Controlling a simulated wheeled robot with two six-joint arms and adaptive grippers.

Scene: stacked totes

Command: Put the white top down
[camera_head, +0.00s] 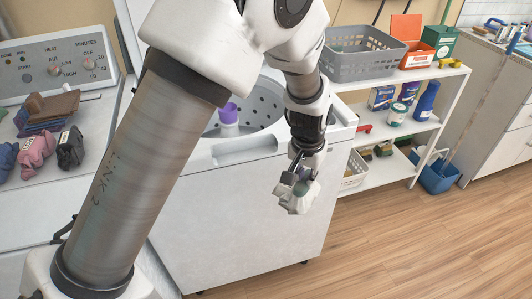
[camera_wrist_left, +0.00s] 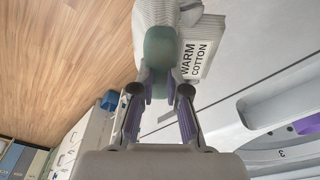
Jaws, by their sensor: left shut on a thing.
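My left gripper (camera_head: 299,179) is shut on the white top (camera_head: 296,203), a small bunched bundle hanging below the fingers. It is held in the air in front of the white washer's front panel. In the left wrist view the white top (camera_wrist_left: 146,22) shows ribbed cloth and a tag reading "WARM COTTON". The gripper (camera_wrist_left: 160,88) has its purple-padded fingers closing toward it. A grey-green patch lies between the fingertips and the cloth; I cannot tell what it is. My right gripper is not in view.
At left, the machine with dials (camera_head: 60,68) carries several dark and pink bundled clothes (camera_head: 37,149). A white shelf (camera_head: 400,131) at right holds a grey basket (camera_head: 361,65) and bottles. The wooden floor (camera_head: 400,240) is clear.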

